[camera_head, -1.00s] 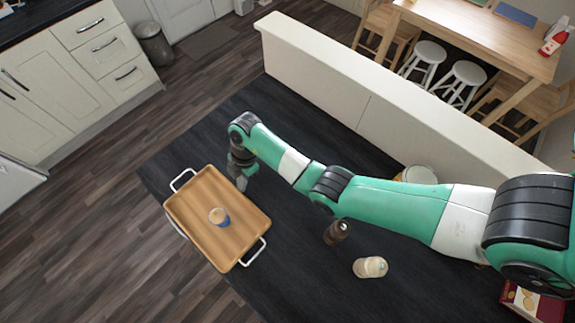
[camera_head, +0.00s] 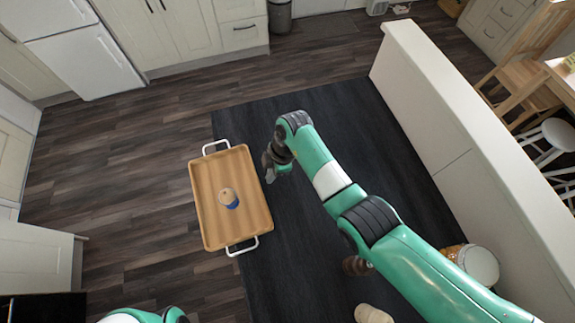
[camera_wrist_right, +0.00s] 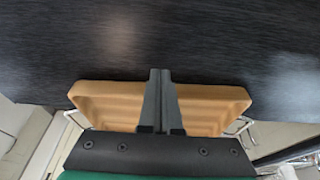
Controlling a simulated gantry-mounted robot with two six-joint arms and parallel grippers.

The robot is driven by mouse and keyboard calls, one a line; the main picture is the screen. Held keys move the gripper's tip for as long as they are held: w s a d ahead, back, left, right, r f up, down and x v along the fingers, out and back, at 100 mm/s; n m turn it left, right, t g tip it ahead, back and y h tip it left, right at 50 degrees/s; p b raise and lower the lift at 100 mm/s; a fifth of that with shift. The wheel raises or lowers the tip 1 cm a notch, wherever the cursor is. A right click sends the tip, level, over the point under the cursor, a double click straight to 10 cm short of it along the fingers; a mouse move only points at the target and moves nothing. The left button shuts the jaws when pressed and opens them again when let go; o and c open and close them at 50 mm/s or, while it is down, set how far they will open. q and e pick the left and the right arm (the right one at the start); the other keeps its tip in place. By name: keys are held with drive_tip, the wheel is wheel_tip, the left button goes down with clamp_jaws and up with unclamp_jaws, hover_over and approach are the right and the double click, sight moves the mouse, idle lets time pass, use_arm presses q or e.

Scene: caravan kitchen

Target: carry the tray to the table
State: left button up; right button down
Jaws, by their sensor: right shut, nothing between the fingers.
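The wooden tray (camera_head: 208,220) has a white handle at each end. It lies at the left edge of the dark worktop (camera_head: 330,120), part of it past that edge. A small cup with a blue band (camera_head: 229,198) stands on it. My right gripper (camera_head: 270,174) is shut and empty, close beside the tray's right side near the far handle; I cannot tell whether they touch. In the right wrist view its fingers (camera_wrist_right: 160,75) are together in front of the tray (camera_wrist_right: 100,95). A wooden table (camera_head: 563,78) shows partly at the right. My left gripper is out of view.
A long white half wall (camera_head: 450,130) stands between the worktop and the table. A pale bottle (camera_head: 372,313), a dark jar (camera_head: 357,265) and a drum-like container (camera_head: 480,264) are near my right arm. Bare wood floor (camera_head: 110,190) lies left of the tray.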

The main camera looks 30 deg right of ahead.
drive_tip(key=shift+s+d+r+p, duration=0.15)
drive_tip(key=shift+d+r+p, duration=0.15)
drive_tip(key=shift+d, duration=0.3)
drive_tip(key=shift+s+d+r+p, duration=0.1)
drive_tip(key=shift+d+r+p, duration=0.1)
drive_tip(key=shift+d+p, duration=0.3)
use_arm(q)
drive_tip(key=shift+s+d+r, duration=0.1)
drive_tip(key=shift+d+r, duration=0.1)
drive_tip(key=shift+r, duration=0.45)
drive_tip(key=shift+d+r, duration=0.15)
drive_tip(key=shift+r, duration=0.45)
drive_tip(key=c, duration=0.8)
use_arm(e)
drive_tip(key=v, duration=0.9)
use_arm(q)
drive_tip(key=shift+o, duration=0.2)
